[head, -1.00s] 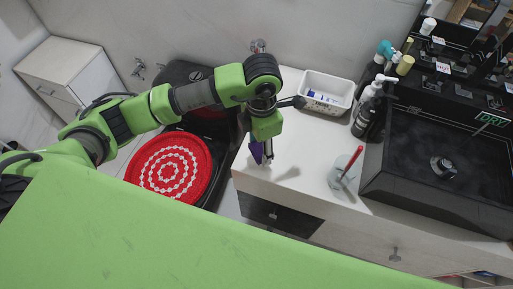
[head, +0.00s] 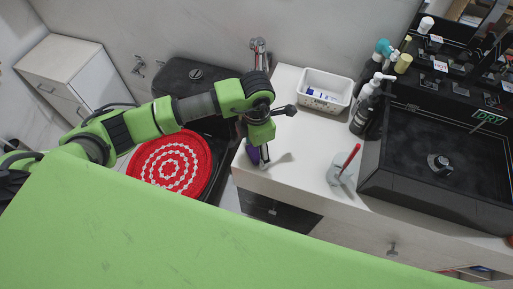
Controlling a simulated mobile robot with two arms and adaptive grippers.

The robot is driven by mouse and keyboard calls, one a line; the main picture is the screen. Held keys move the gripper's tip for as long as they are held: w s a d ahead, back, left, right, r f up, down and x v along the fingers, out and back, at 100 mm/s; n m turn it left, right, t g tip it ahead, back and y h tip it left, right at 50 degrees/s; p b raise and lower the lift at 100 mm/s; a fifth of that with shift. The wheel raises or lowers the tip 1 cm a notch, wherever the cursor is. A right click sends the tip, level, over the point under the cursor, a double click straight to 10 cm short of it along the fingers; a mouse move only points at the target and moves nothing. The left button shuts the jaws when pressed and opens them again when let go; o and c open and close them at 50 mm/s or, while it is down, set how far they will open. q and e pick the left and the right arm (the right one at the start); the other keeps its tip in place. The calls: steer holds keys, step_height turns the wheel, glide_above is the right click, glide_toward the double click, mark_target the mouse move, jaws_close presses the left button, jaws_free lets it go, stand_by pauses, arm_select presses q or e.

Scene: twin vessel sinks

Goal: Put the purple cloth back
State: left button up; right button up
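The purple cloth (head: 253,154) shows as a small dark purple patch at the fingertips of my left gripper (head: 262,153), near the left end of the white counter. The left gripper points down and appears closed on the cloth. Its wrist hides part of the fingers from above. I cannot tell whether the cloth touches the counter top. My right gripper is not in the head view.
On the white counter (head: 300,150) stand a white basket (head: 326,90), a cup with a red stick (head: 342,172), pump bottles (head: 366,108) and a black vessel sink (head: 440,150). A red patterned round mat (head: 168,168) lies left of the counter. The front-left counter top is clear.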

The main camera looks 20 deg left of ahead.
mark_target(257, 151)
arm_select(q)
steer(key=shift+r, duration=0.1)
steer(key=shift+r, duration=0.2)
step_height(257, 151, up, 12)
steer(key=b, duration=0.2)
stand_by(0.3)
steer(key=shift+f, duration=0.15)
